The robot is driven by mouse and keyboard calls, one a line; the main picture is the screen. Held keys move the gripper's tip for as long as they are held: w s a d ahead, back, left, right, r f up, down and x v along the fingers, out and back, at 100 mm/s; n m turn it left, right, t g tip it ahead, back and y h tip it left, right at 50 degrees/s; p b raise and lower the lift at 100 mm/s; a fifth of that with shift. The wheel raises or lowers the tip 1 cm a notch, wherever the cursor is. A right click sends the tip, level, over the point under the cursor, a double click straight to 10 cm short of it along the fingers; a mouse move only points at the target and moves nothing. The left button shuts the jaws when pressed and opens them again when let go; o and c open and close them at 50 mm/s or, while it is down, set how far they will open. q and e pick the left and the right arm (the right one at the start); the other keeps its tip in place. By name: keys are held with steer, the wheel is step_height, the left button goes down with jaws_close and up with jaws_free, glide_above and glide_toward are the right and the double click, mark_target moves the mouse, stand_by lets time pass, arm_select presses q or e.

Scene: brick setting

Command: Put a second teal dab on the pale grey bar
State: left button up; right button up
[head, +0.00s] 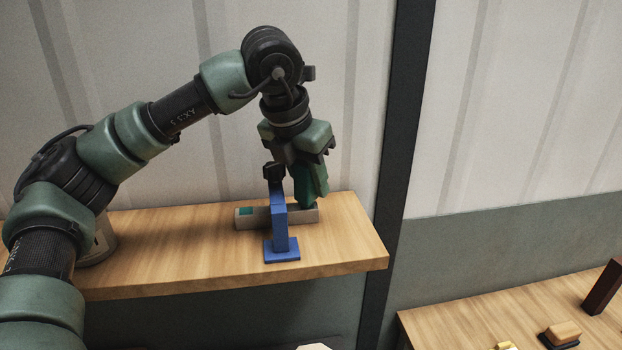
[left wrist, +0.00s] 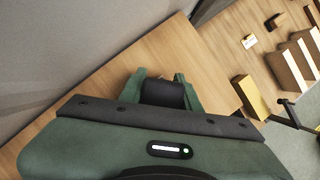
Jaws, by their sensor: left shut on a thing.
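The pale grey bar (head: 302,216) lies on the wooden shelf. One teal dab (head: 246,211) shows near its left end. My left gripper (head: 312,188) points down over the right part of the bar, its fingers hiding some of it. In the left wrist view its fingers (left wrist: 160,82) are shut on a dark thing (left wrist: 163,94). I cannot tell from the head view whether that thing touches the bar, nor see any dab beneath it. A blue stand (head: 280,229) rises in front of the bar and hides its middle. My right gripper is not in view.
The wooden shelf (head: 180,245) has free room left and right of the stand. A pale can (head: 103,241) stands partly behind my left arm. A lower table (head: 455,325) at the right holds a dark red block (head: 603,288) and a tan block (head: 565,332).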

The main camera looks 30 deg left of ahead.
arm_select(q)
steer(key=shift+r+p, duration=1.8)
steer(key=shift+r, duration=1.5)
steer(key=shift+f, duration=0.1)
